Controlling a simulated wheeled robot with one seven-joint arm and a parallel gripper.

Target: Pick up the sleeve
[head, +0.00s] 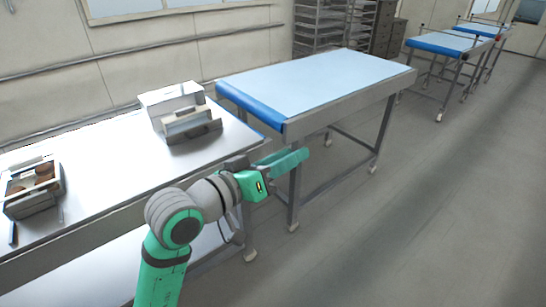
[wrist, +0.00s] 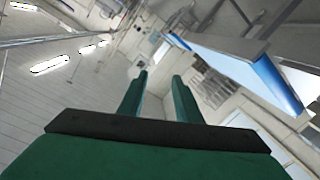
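My gripper (head: 290,160) is at the right end of my outstretched arm, in front of the near table's right end and beside the blue-edged table. In the wrist view its two green fingers (wrist: 160,82) stand apart with nothing between them. I cannot pick out the sleeve for certain. On the metal table (head: 105,180) is a tray-like holder (head: 32,205) with brown round pieces (head: 45,171) at the far left. A pale box (head: 170,99) and a grey slotted holder (head: 194,126) stand together near the back. My gripper is well apart from all of these.
A table with a light blue top (head: 315,85) and a dark blue front edge stands to the right. A rack (head: 320,30) is behind it, and more blue tables (head: 445,43) are farther off. The grey floor (head: 440,200) at right is clear.

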